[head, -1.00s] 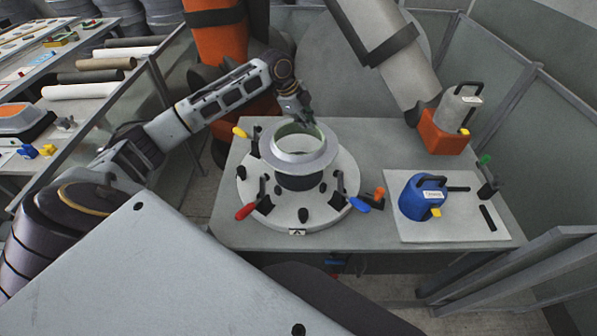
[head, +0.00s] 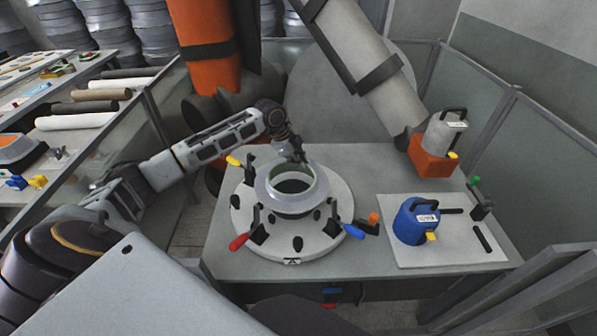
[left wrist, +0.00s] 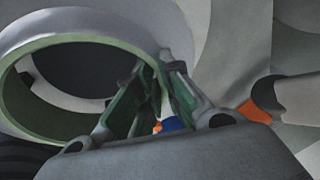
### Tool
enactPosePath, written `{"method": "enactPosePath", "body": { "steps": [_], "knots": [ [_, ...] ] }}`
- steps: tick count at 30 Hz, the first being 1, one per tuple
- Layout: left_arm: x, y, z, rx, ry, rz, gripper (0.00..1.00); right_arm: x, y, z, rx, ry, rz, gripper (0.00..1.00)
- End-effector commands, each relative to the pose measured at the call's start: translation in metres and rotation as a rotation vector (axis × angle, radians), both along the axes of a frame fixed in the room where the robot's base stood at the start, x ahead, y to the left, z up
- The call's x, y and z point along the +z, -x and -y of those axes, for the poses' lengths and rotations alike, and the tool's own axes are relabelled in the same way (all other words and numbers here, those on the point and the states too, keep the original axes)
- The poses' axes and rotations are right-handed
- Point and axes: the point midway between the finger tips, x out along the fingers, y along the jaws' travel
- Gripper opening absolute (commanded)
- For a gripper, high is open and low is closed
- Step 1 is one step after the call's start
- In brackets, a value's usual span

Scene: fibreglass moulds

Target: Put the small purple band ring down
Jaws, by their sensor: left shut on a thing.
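The pale grey-lilac ring (head: 294,206) with a green inner wall is over the middle of the round white fixture plate (head: 247,202). It is around or just above the dark centre hub; I cannot tell whether it rests there. My left gripper (head: 299,159) is shut on its far wall. In the left wrist view, the gripper's green-padded fingers (left wrist: 150,92) pinch the wall of the ring (left wrist: 75,22). My right gripper is not in view.
Clamps with red (head: 238,242), blue (head: 354,232) and yellow (head: 233,161) handles stand around the plate. A blue canister (head: 414,222) is on a white board at right. A grey canister on an orange block (head: 432,162) stands behind. The table's front left is clear.

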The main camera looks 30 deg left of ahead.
Motion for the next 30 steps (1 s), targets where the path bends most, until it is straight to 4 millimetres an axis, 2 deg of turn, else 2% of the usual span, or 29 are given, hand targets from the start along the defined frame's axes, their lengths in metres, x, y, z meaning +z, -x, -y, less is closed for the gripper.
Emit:
{"method": "enactPosePath", "body": {
  "steps": [7, 19, 28, 29, 30],
  "knots": [
    [-0.005, 0.000, 0.000, 0.000, 0.001, -0.001, 0.00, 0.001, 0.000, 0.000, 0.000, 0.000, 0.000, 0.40],
    [-0.046, 0.000, 0.000, 0.001, 0.000, -0.001, 0.00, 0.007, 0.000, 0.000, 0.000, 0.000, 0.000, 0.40],
    [-0.050, 0.000, 0.000, 0.000, 0.000, 0.001, 0.00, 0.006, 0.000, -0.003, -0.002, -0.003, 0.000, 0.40],
    [-0.051, 0.000, 0.000, 0.000, -0.001, -0.001, 0.11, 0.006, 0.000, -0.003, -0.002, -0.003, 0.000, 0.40],
    [-0.050, 0.001, 0.000, 0.000, -0.001, -0.001, 0.16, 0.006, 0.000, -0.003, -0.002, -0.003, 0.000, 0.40]
  ]
}}
